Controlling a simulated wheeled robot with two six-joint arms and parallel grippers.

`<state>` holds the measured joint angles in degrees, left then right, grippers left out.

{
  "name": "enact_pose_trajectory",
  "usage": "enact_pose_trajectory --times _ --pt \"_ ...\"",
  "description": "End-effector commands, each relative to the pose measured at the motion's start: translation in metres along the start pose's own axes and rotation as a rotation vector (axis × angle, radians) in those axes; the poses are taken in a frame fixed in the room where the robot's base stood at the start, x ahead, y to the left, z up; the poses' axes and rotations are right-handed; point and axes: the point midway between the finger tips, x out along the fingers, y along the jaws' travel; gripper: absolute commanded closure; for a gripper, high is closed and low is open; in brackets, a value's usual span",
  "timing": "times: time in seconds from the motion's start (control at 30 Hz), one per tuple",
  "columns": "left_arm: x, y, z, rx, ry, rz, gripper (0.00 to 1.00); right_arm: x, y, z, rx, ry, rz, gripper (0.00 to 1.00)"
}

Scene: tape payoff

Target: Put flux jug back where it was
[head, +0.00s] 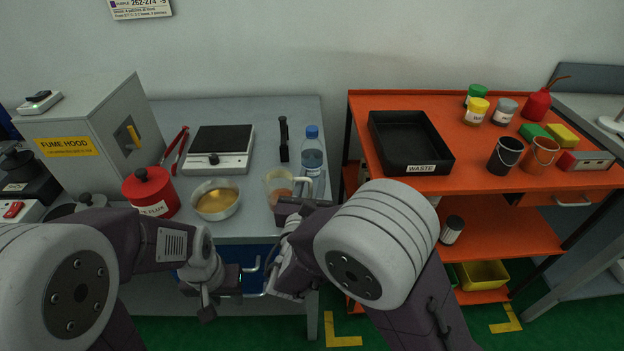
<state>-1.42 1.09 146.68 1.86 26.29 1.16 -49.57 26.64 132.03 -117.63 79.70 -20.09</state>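The flux jug (279,187) is a clear jug with amber liquid in its lower part. It looks upright at the front of the grey bench, with its pale handle (304,186) to the right. My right gripper (300,205) is right at the jug's lower front and handle side. Its fingers are largely hidden, so I cannot tell whether they grip the jug or whether the jug is lifted. My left gripper (207,303) hangs low in front of the bench's drawers, away from the jug. Its finger opening is unclear.
Left of the jug are a metal bowl of amber liquid (216,200) and a red flux canister (150,191). A hotplate (220,148), red tongs (176,148) and a blue-capped bottle (312,158) stand behind. An orange bench (480,180) with a black waste tray (408,162) is right.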

Motion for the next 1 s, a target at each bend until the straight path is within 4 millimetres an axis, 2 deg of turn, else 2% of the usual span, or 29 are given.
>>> enact_pose_trajectory --times 0.17,0.27,0.37,0.8,1.0 --pt "-0.001 0.000 0.000 0.000 0.000 0.000 0.64 0.000 0.000 0.001 0.000 0.000 0.000 0.70" --pt "-0.007 0.000 -0.001 0.000 0.000 0.000 0.64 0.000 0.000 0.007 0.000 0.000 0.000 0.70" --pt "-0.005 0.000 -0.001 0.000 0.000 0.000 0.64 -0.014 0.002 0.004 0.000 0.001 0.005 0.70" --pt "-0.013 0.000 -0.001 0.000 0.000 0.000 0.64 -0.098 0.001 0.005 -0.001 0.000 0.006 0.70" --pt "-0.014 0.000 -0.002 0.000 0.000 0.000 0.64 -0.118 0.000 0.004 -0.001 0.000 0.002 0.70"
